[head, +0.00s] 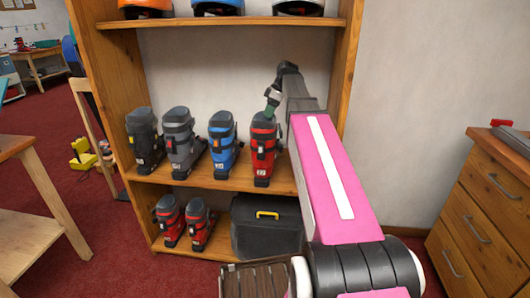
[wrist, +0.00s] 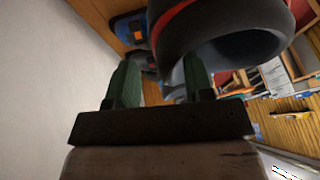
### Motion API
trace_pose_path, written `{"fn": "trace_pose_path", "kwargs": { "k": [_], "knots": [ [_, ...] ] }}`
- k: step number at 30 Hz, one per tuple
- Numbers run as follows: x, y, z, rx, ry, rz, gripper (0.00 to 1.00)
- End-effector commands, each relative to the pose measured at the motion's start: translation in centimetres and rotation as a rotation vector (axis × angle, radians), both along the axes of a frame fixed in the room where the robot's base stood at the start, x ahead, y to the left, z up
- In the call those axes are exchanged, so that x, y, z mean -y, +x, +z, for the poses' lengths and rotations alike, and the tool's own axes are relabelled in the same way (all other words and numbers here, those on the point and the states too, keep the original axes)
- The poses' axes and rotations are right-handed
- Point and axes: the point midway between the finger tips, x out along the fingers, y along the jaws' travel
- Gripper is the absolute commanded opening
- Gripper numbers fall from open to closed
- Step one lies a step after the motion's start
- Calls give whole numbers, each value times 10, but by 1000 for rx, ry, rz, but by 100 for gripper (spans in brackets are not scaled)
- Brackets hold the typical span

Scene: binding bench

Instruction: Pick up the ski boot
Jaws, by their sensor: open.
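Several ski boots stand on the middle shelf in the head view: a black one (head: 145,141), a grey one (head: 182,143), a blue one (head: 222,145) and a red and black one (head: 263,150) at the right end. Two smaller red boots (head: 185,222) stand on the shelf below. My gripper (head: 272,100) is at the top of the red and black boot, partly hidden by my arm. In the wrist view my gripper's green fingers (wrist: 160,85) are apart. The red and black boot's cuff (wrist: 225,35) is close ahead, above and right of the fingers. Contact cannot be told.
The wooden shelf unit (head: 353,50) holds helmets (head: 217,7) on its top shelf. A black case with a yellow handle (head: 267,225) is on the lower shelf. A drawer cabinet (head: 490,215) stands right; a wooden table (head: 35,190) stands left. Red carpet lies between.

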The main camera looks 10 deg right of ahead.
Motion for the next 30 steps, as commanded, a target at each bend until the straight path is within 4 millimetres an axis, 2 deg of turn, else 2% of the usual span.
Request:
{"fn": "trace_pose_path", "kwargs": {
  "k": [6,14,15,19,30],
  "knots": [
    [-11,-2,-28,-1,0,0,48],
    [-13,-2,-33,0,0,0,48],
    [-13,-2,-33,0,0,0,41],
    [-13,-2,-32,0,0,0,0],
    [-13,-2,-32,-1,0,-1,0]
  ]
}}
